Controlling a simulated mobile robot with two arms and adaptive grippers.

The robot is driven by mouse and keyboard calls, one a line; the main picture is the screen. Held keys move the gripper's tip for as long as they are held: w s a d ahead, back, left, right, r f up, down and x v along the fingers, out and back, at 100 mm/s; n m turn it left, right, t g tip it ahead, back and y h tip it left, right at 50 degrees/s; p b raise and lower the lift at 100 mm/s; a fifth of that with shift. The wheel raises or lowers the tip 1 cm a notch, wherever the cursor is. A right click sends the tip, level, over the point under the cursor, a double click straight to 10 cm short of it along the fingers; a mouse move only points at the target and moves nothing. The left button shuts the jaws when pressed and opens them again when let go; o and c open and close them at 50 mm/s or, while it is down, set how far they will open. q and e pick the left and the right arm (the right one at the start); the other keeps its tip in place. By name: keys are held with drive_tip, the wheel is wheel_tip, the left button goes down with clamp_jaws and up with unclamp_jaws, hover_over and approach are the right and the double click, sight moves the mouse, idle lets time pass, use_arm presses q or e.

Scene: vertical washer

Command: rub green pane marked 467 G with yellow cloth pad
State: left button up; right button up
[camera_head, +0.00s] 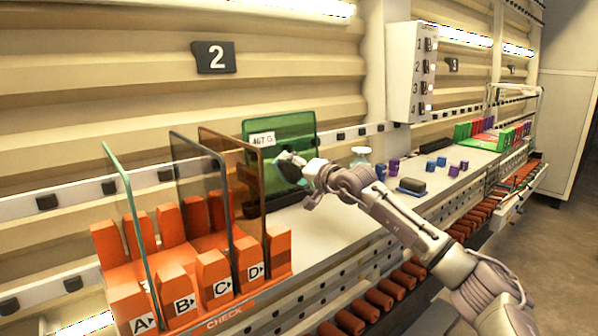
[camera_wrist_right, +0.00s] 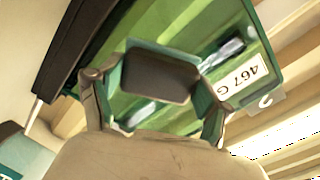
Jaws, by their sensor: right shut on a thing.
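The green pane (camera_head: 294,128) stands upright at the wall behind the shelf in a dark holder, with a white label. In the right wrist view the label (camera_wrist_right: 241,75) reads 467 G on the green pane (camera_wrist_right: 185,32). My right gripper (camera_head: 291,168) is in front of the pane's lower right part. It is shut on a dark block (camera_wrist_right: 158,78), which shows between the fingers over the pane. No yellow shows on this block; its face towards the pane is hidden. I cannot tell whether it touches the pane. My left gripper is not in view.
An orange rack (camera_head: 190,285) marked A to D holds clear, grey and amber panes (camera_head: 247,165) upright at the left, close to the green pane. A dark block (camera_head: 411,186), small blue and purple blocks (camera_head: 437,163) and a pale round-topped thing (camera_head: 361,153) stand on the shelf right.

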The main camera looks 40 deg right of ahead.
drive_tip(key=shift+a+f+b, duration=0.15)
drive_tip(key=shift+a+b, duration=0.2)
drive_tip(key=shift+a, duration=0.25)
drive_tip(key=shift+s+a+b, duration=0.15)
drive_tip(key=shift+a+b, duration=0.5)
drive_tip(key=shift+a, duration=0.6)
drive_tip(key=shift+s+d, duration=0.1)
drive_tip(key=shift+s, duration=0.1)
drive_tip(key=s+b, duration=0.2)
drive_tip(key=s+r+b, duration=0.1)
drive_tip(key=s+b, duration=0.1)
drive_tip(key=s, duration=0.1)
drive_tip(key=shift+s+d, duration=0.2)
drive_tip(key=shift+s, duration=0.1)
